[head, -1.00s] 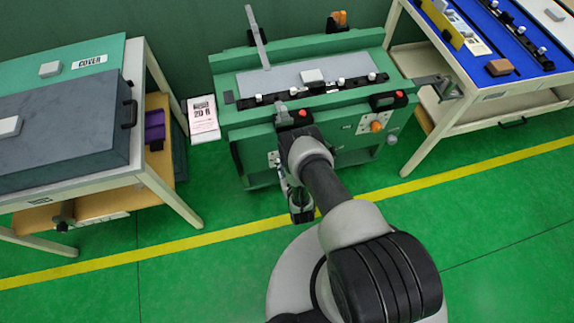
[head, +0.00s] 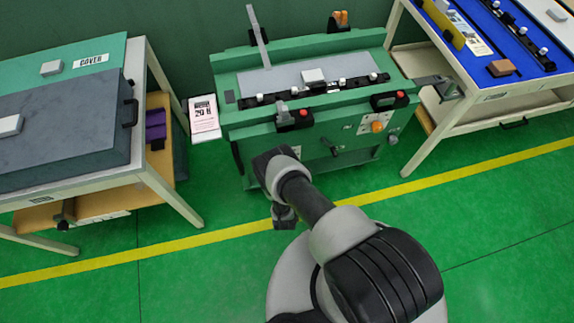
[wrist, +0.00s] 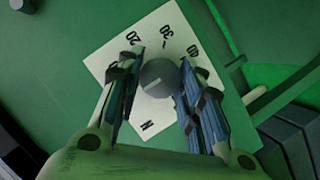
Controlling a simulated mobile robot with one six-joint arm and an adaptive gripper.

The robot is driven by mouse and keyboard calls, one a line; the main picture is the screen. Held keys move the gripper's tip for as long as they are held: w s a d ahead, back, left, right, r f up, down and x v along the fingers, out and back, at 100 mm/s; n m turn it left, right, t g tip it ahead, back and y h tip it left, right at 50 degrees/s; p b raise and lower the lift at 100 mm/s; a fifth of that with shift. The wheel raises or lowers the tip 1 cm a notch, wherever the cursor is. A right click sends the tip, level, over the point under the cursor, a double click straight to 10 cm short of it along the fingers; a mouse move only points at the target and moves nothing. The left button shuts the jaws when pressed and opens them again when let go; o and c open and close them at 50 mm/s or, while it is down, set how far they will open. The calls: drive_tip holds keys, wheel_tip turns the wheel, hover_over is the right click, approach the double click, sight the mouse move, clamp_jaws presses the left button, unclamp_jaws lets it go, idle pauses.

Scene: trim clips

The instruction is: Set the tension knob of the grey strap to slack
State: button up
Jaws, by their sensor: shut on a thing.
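In the wrist view a round dark grey knob (wrist: 158,77) with a pale pointer line sits on a tilted white plate (wrist: 125,72) with printed numbers. The line lies toward the lower left of the knob in the picture. My gripper (wrist: 163,72) has its fingers on both sides of the knob and is shut on it. The fingers cover parts of the plate, so some marks are hidden. In the head view my arm's end is at the left front of the green machine (head: 240,140) and hides the fingers and this knob. I cannot make out the grey strap for sure.
The machine's front also has an orange knob (head: 377,126), a black crank (head: 331,147) and red buttons. A table with a dark grey cover (head: 65,130) stands left, a blue-topped table (head: 520,65) right. The green floor in front is open.

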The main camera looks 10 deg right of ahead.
drive_tip(key=shift+w+r, duration=0.1)
idle(0.4)
drive_tip(key=o, duration=1.1)
drive_tip(key=v, duration=1.2)
drive_tip(key=shift+a, duration=0.1)
